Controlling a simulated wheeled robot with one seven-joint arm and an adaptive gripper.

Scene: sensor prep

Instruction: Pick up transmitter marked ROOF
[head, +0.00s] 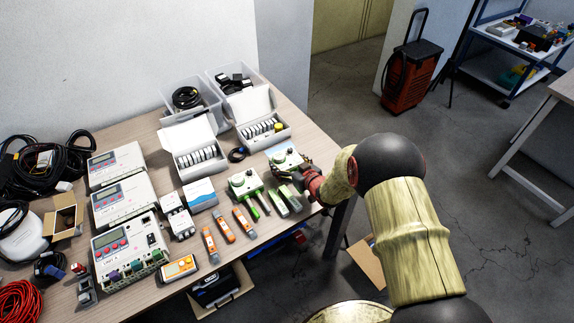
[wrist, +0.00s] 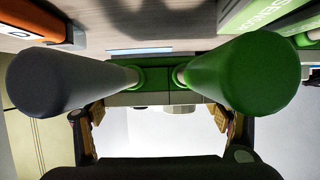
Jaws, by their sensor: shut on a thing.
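In the wrist view my gripper (wrist: 164,116) has a finger on either side of the transmitter's pale body (wrist: 205,130). Its grey antenna (wrist: 65,80) and green antenna (wrist: 245,75) point toward the camera. I cannot read ROOF on either one. Whether the held one touches the table is unclear.
Green boxes (head: 287,199) lie just below my gripper. Orange handheld meters (head: 222,224) lie left of them. White cartons of discs (head: 196,150) and clear bins (head: 172,118) stand behind. Large control units (head: 124,200) fill the left. The bench's right edge is close to my arm.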

